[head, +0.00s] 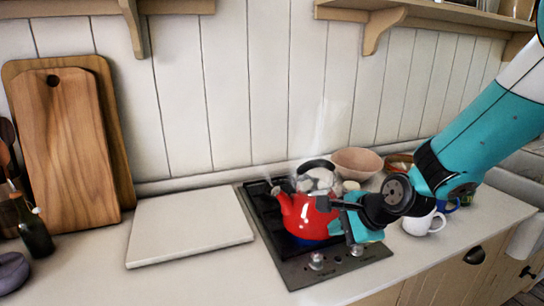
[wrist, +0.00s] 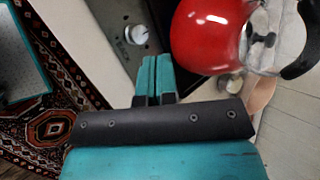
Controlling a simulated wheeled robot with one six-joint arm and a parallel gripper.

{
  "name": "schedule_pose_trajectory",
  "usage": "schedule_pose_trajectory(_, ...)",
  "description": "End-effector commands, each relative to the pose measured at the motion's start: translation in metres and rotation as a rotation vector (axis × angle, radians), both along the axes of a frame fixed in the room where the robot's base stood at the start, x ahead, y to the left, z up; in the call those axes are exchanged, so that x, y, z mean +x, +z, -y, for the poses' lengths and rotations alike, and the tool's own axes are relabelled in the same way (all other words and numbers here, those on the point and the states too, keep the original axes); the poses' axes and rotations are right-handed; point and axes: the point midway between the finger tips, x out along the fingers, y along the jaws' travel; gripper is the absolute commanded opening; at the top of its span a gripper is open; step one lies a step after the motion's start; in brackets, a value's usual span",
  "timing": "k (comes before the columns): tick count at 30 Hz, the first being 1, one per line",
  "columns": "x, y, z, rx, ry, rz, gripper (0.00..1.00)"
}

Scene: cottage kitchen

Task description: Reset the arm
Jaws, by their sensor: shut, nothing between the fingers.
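My arm reaches in from the right in the head view, over the counter and the hob. My gripper (head: 340,226) is just right of the red kettle (head: 305,217) in that picture. In the wrist view, the two teal fingers of my gripper (wrist: 155,72) are together with nothing between them. The red kettle (wrist: 205,38) is up and to the right of the fingertips there. I cannot tell how small the gap to the kettle is.
The kettle stands on the dark hob (head: 270,232), with steam above it. A white slab (head: 188,226) lies left. A pink bowl (head: 357,163) and a white mug (head: 424,222) stand near my arm. Cutting boards (head: 70,145) lean on the wall. Shelves (head: 440,15) hang above.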

Motion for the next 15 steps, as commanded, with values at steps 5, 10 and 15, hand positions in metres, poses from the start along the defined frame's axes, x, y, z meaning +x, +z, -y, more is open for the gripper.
schedule_pose_trajectory(5,-0.091,0.061,-0.026,-0.280,0.643,0.130,0.00)
schedule_pose_trajectory(10,-0.181,0.093,-0.028,-0.470,1.242,0.270,0.00)
schedule_pose_trajectory(15,-0.238,0.106,-0.019,-0.554,1.638,0.376,0.00)
